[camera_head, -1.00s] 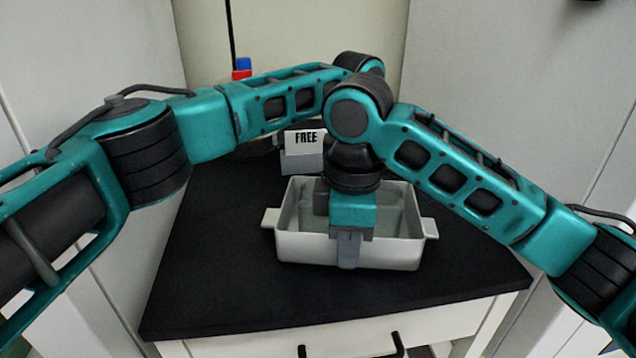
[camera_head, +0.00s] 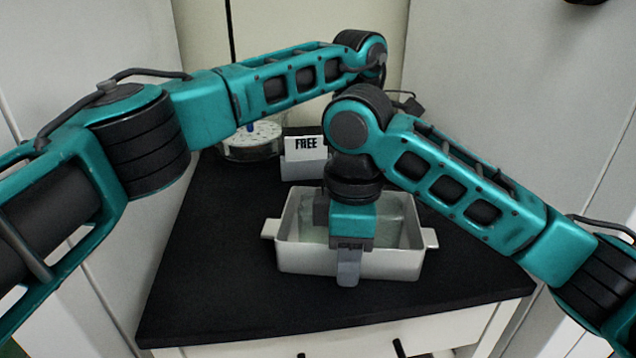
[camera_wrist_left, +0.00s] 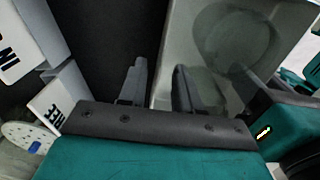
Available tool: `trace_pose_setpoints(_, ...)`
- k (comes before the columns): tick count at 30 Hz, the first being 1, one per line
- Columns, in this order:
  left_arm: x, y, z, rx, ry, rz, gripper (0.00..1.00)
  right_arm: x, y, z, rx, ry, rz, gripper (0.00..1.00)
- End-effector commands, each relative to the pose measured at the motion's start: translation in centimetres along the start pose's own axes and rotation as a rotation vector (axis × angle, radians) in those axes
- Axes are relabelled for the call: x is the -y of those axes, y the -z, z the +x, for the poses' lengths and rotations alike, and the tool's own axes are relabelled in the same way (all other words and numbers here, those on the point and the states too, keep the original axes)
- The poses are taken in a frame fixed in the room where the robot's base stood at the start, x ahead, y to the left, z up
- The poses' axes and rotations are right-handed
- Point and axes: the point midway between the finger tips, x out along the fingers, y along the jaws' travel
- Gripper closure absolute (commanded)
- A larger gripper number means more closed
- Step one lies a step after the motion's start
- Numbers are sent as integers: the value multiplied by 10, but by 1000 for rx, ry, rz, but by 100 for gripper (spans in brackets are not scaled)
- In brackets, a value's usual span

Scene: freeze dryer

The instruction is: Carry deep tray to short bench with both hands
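The deep tray (camera_head: 400,265) is a white rectangular tub with a handle at each end. It sits upright on the black top of the bench (camera_head: 225,300). My right gripper (camera_head: 340,245) is over the tray's near wall, with one finger outside it and reaching slightly below its lower edge; it looks open. My left gripper is hidden behind my right arm in the head view. In the left wrist view my left gripper (camera_wrist_left: 160,88) has its fingers apart by the tray wall (camera_wrist_left: 175,35), one over the dark top and one on the tray side.
A white card reading FREE (camera_head: 306,143) stands in a holder behind the tray. A round clear-and-white dish (camera_head: 252,140) is left of it. Pale walls close in on both sides. The front left of the bench top is clear.

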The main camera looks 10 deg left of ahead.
Motion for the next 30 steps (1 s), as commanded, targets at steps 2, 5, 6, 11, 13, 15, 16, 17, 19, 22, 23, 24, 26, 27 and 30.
trace_pose_setpoints(2, 0, -1, -20, 2, -3, 1, 67, 0, 0, 0, 0, 0, -1, 67)
trace_pose_setpoints(5, 0, -1, -40, 1, -3, 0, 67, 0, 0, 0, 0, 0, -1, 67)
trace_pose_setpoints(6, 0, -1, -47, 2, -2, 1, 67, 0, 0, 0, 0, 0, 0, 67)
trace_pose_setpoints(11, 0, -1, -68, 1, 0, 1, 67, 0, 0, 0, 0, 0, 0, 67)
trace_pose_setpoints(13, 1, -1, -73, 0, 1, 1, 67, 0, 0, 0, 0, 0, 0, 67)
trace_pose_setpoints(15, 1, -1, -75, 0, 2, 2, 67, 0, 0, -2, 0, -1, 0, 67)
trace_pose_setpoints(16, 1, -1, -76, 1, 2, 3, 67, 0, 0, -4, 0, -2, 0, 67)
trace_pose_setpoints(17, 1, -1, -76, 1, 2, 3, 67, 0, 0, -7, 0, -2, 0, 67)
trace_pose_setpoints(19, 1, -1, -76, 1, 2, 3, 67, -1, 0, -15, 0, -4, 0, 67)
trace_pose_setpoints(22, 1, -1, -76, 1, 2, 3, 67, -1, 0, -32, 0, -6, 0, 67)
trace_pose_setpoints(23, 1, -1, -76, 1, 2, 3, 67, -1, 0, -37, 0, -7, 0, 67)
trace_pose_setpoints(24, 1, -1, -76, 1, 2, 3, 67, -1, 0, -46, 1, -7, 1, 67)
trace_pose_setpoints(26, 1, -1, -76, 1, 2, 2, 67, -1, 0, -58, 1, -6, 2, 67)
trace_pose_setpoints(27, 1, 0, -76, 1, 2, 2, 67, -1, 0, -66, 1, -7, 2, 67)
trace_pose_setpoints(30, 1, 0, -76, 1, 2, 2, 67, -1, 0, -85, 1, -6, 2, 67)
